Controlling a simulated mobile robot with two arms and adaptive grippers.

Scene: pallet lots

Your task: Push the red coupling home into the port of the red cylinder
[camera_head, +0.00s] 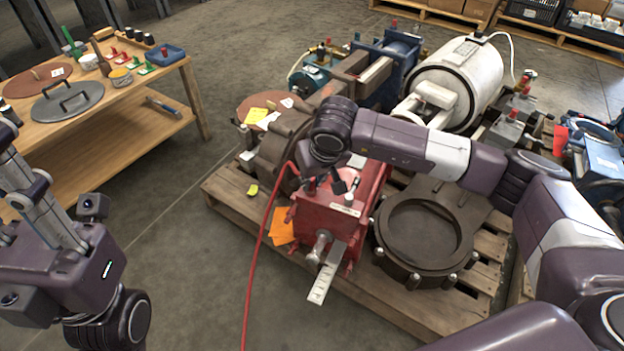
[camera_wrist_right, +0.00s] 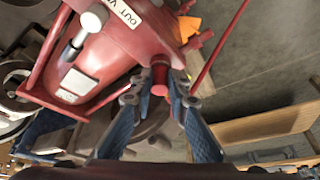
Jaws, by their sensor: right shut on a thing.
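The red cylinder (camera_head: 335,210) is a red boxy housing with a white label, standing on a pallet; its red body and label also show in the right wrist view (camera_wrist_right: 115,60). My right gripper (camera_head: 335,184) is at its top left. In the right wrist view my right gripper (camera_wrist_right: 160,84) is shut on the red coupling (camera_wrist_right: 160,72), which lies against or very near the red body. The port is hidden, so I cannot tell how deep the coupling sits. My left gripper (camera_head: 32,180) is at the left edge, away from the cylinder, its fingertips unclear.
A red hose (camera_head: 259,268) hangs from near the cylinder to the floor. A dark ring-shaped housing (camera_head: 383,240) stands right of it on the pallet (camera_head: 225,190). A white tank (camera_head: 470,75) is behind. A wooden bench (camera_head: 190,95) stands at the left, with clear floor between.

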